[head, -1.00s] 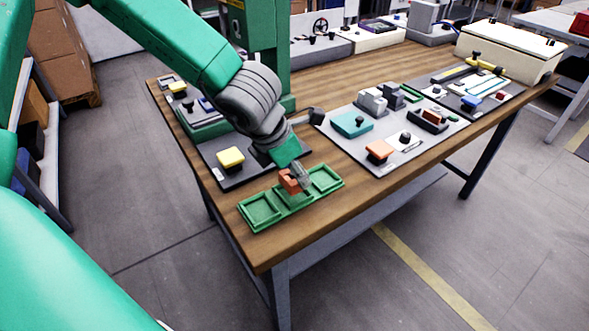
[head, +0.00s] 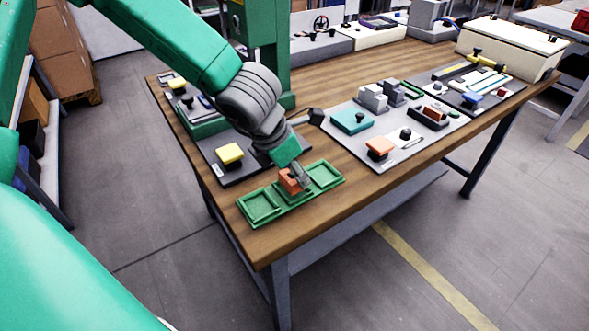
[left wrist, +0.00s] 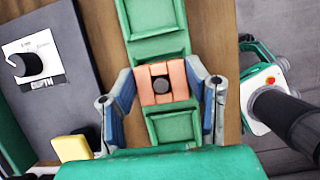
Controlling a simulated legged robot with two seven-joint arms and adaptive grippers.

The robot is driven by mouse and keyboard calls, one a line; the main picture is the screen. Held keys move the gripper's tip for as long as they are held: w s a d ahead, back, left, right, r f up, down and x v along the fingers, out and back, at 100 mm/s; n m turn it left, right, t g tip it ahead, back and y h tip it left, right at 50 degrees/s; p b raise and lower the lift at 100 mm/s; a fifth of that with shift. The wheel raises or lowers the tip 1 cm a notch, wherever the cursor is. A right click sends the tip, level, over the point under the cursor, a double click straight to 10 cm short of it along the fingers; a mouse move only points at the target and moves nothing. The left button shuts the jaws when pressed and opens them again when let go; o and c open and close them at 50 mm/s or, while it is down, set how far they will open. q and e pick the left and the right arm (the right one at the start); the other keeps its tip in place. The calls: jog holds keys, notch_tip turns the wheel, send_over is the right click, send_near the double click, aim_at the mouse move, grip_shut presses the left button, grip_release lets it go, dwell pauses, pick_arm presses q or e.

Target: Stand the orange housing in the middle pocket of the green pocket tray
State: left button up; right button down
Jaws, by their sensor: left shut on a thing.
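The green pocket tray (head: 262,208) lies near the front edge of the wooden table, with its pockets in a row. It also shows in the left wrist view (left wrist: 152,17), running up and down the picture. The orange housing (head: 289,183) is upright at the middle pocket; in the left wrist view it is an orange block (left wrist: 147,86) with a dark round centre. My left gripper (head: 297,181) points down and is shut on the housing, one finger on each side. The housing hides the middle pocket, so I cannot tell if it touches the floor.
A dark panel with a yellow block (head: 230,154) lies behind the tray. A grey board (head: 397,154) with several parts is to the right. Bare wood (head: 330,205) lies in front of the tray and to its right.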

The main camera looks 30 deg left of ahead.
pick_arm(q)
jog(key=shift+f, duration=0.15)
jog(key=shift+a+f+b, duration=0.2)
jog(key=shift+f+b, duration=0.15)
jog(key=shift+d+f, duration=0.1)
jog(key=shift+f, duration=0.15)
jog(key=o, duration=1.4)
jog(key=v, duration=1.2)
jog(key=shift+f, duration=0.1)
